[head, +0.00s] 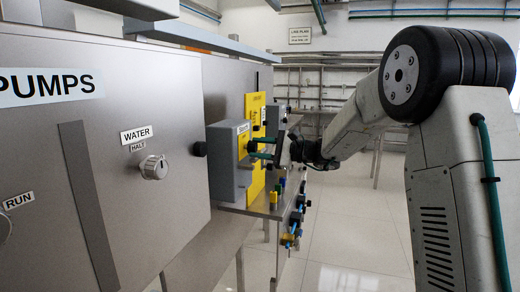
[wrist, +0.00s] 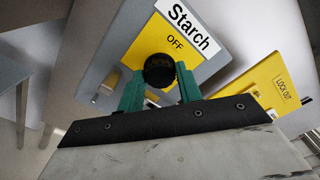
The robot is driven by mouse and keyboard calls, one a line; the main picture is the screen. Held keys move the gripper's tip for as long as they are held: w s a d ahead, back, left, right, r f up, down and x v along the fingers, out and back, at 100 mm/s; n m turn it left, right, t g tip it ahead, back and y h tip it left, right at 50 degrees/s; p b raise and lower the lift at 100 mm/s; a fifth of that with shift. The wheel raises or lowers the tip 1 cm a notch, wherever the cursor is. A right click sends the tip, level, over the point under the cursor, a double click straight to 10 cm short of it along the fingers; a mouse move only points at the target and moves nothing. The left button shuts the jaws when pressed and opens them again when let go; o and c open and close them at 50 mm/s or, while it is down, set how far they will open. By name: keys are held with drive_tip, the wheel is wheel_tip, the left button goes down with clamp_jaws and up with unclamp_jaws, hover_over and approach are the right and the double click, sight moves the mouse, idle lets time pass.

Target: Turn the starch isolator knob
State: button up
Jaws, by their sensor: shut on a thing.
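The starch isolator is a grey box (head: 222,178) with a yellow front plate, seen from the side in the head view. The round black starch knob (wrist: 159,69) sits on that plate, between the green fingers of my gripper (wrist: 158,78). My gripper (head: 262,148) is shut on the knob, a finger on each side. The knob's pointer and exact angle cannot be made out.
A yellow "LOCK OUT" board (wrist: 268,85) is beside the isolator. Padlocks and small coloured items (head: 293,225) hang from the shelf edge below. Left are the pumps panel's water knob (head: 154,167) and a black stud (head: 199,149). The floor at right is clear.

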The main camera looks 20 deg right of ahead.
drive_tip(key=n, duration=0.7)
idle(0.6)
drive_tip(key=o, duration=1)
drive_tip(key=shift+f, duration=0.1)
